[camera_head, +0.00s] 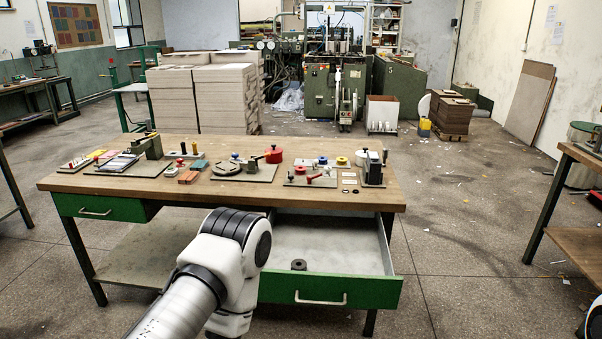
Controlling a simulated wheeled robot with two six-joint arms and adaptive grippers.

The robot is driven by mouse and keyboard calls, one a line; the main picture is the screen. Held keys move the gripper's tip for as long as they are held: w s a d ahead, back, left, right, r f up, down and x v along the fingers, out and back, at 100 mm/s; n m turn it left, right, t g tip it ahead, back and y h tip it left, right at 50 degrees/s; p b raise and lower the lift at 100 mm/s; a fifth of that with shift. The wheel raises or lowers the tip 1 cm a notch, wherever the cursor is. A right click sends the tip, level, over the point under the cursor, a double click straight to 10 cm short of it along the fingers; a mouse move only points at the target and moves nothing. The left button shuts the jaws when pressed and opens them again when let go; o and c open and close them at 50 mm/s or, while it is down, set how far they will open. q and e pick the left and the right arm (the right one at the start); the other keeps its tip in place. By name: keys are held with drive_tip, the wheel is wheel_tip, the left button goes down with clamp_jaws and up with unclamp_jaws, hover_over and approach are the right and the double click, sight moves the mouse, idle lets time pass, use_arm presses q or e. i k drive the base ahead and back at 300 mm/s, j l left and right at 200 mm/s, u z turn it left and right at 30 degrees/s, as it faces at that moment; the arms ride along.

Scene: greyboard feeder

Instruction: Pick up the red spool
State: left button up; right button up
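The bench's green drawer (370,291) stands open toward me, with a dark ring-shaped piece (299,264) inside. Yellow (341,161) and white (361,157) round pieces and other fixtures stand right of the spool. Cardboard stacks (222,98) are behind.

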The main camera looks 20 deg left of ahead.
sight(300, 169)
drive_tip(key=i+j+z, duration=0.1)
drive_tip(key=i+j, duration=0.15)
drive_tip(key=i+j+z, duration=0.1)
drive_tip(key=j, duration=0.4)
drive_tip(key=i+j+z, duration=0.1)
drive_tip(key=i+j, duration=0.2)
drive_tip(key=i+j+z, duration=0.1)
drive_tip(key=j, duration=0.4)
drive_tip(key=i, duration=0.1)
